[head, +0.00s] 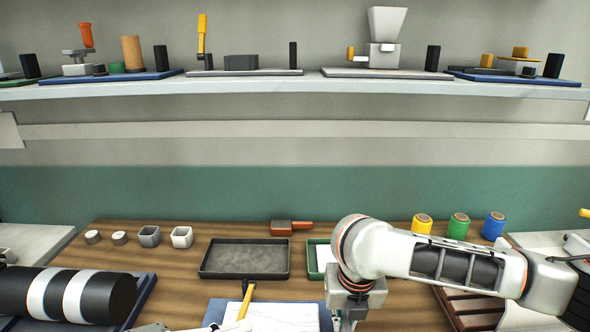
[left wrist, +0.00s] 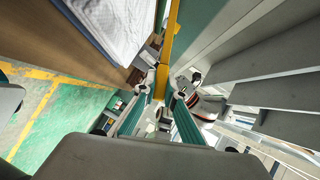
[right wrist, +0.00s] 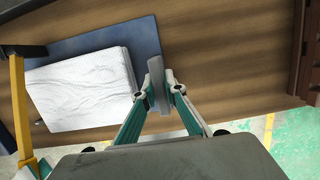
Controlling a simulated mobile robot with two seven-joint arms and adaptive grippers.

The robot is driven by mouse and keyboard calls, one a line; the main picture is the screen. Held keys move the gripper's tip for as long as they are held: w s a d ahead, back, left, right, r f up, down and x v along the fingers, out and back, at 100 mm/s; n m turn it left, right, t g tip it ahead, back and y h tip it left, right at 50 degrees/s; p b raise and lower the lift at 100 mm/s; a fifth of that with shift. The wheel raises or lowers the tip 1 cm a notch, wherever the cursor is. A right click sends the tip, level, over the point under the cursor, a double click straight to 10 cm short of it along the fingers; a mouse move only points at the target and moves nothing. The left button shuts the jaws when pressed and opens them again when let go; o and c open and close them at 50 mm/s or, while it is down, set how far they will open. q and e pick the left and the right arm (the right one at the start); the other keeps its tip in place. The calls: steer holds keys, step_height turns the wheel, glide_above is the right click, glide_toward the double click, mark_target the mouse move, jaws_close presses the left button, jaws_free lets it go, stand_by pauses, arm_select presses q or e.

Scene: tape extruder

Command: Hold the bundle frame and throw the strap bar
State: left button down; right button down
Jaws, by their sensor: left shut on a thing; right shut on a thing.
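A yellow bar (head: 245,302) with a dark top end stands at the bundle's left. My right gripper (right wrist: 158,92) is shut on a grey upright piece (right wrist: 156,72) at the plate's edge, beside the bundle. Its fingertips are below the head view's edge.
A dark tray (head: 245,274) and a green-rimmed tray (head: 318,268) lie behind the bundle. A black-and-white roll (head: 70,295) is at the left. A brown slatted rack (head: 468,310) is right of my right arm. Yellow, green and blue spools (head: 459,226) stand behind.

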arm_select(q)
steer(key=shift+w+r+n, duration=0.15)
steer(key=shift+w+r, duration=0.05)
steer(key=shift+r, duration=0.3)
steer(key=shift+w+r+n, duration=0.15)
steer(key=shift+w+r, duration=0.05)
steer(key=shift+r, duration=0.25)
steer(key=shift+w+r+g+y, duration=0.2)
steer(key=shift+r+g+y, duration=0.1)
steer(key=shift+r, duration=0.05)
steer(key=shift+w+r+n, duration=0.2)
steer(key=shift+r+n, duration=0.1)
steer(key=shift+r, duration=0.1)
steer(key=shift+w+r+n+g, duration=0.4)
steer(key=shift+w+r, duration=0.05)
steer(key=shift+r, duration=0.2)
stand_by(0.3)
